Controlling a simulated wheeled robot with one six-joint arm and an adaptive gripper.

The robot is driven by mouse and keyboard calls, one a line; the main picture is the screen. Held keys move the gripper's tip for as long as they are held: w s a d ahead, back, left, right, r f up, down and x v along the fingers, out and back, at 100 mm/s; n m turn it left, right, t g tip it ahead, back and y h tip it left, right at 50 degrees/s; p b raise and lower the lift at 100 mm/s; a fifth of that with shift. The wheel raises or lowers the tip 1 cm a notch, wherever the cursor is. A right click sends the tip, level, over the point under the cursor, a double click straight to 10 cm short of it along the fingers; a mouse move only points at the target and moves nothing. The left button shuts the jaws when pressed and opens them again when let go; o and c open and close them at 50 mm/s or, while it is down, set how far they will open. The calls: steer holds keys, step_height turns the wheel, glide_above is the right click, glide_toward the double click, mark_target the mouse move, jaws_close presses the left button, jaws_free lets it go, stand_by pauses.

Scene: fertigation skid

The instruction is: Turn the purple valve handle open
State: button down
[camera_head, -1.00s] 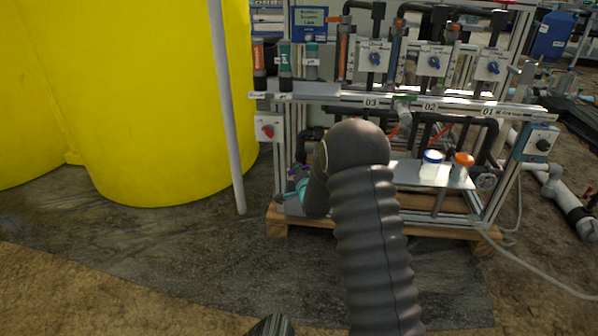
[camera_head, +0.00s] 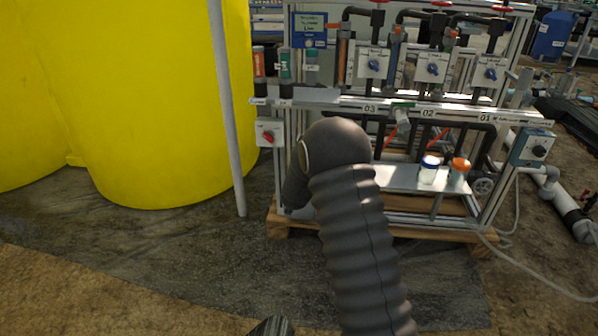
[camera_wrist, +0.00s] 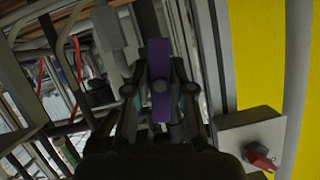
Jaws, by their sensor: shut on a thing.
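The purple valve handle (camera_wrist: 158,60) shows in the wrist view as a long flat bar, roughly upright in the picture, with a round bolt on it. My gripper (camera_wrist: 160,92) has a finger on each side of the bar and is shut on it. The pipe and valve body behind the handle are dark and mostly covered by the fingers. In the head view my dark ribbed arm hides both the gripper and the handle, at the lower left of the skid frame (camera_head: 440,113).
A grey box with a red switch (camera_wrist: 262,158) is close to my gripper at lower right; it also shows in the head view (camera_head: 268,135). A yellow tank (camera_head: 150,100) and grey pole (camera_head: 228,120) stand left.

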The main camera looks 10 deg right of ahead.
steer(key=shift+r+n+h+p, duration=0.1)
steer(key=shift+n+h+p, duration=0.6)
steer(key=shift+p, duration=0.5)
steer(key=shift+n, duration=0.3)
steer(key=c, duration=1.1)
jaws_free()
steer(key=v, duration=1.2)
steer(key=shift+d+r, duration=0.1)
steer(key=shift+w, duration=0.1)
